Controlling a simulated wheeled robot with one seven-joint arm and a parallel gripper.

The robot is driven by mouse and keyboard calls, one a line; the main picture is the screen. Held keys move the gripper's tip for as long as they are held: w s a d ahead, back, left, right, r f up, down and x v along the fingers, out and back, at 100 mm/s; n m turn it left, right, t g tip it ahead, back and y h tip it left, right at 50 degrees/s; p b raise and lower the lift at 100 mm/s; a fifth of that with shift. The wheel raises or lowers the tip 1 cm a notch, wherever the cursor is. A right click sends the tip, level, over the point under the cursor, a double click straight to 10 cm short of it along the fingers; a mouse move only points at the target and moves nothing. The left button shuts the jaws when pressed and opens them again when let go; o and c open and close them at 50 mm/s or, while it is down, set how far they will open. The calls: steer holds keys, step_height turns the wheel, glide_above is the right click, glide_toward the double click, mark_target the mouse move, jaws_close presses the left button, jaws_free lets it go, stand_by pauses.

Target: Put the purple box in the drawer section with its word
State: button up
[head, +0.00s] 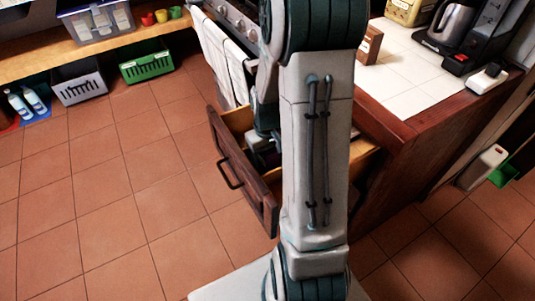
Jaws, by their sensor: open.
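The wooden drawer (240,177) is pulled out from the counter. My arm stands in front of it and covers much of its inside. The visible part of my gripper (259,141) is small and dark, low over the drawer's inside, and it is open. Small dark purplish shapes (268,158) show in the drawer just below it. I cannot tell whether one of them is the purple box, or whether it touches my gripper. No word or section divider can be read.
The white-tiled counter (415,102) holds a kettle (450,24), a small wooden stand (369,45) and a white and black item (487,78). A low shelf (115,54) with bins is at the back left. The tiled floor left of the drawer is clear.

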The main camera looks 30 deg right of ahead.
step_height(320, 180, up, 12)
steer(key=shift+r+p, duration=0.2)
steer(key=shift+p, duration=1.05)
steer(key=s+a+r+t, duration=0.2)
steer(key=s+a+r, duration=0.5)
steer(key=s+a, duration=0.4)
steer(key=shift+s, duration=0.55)
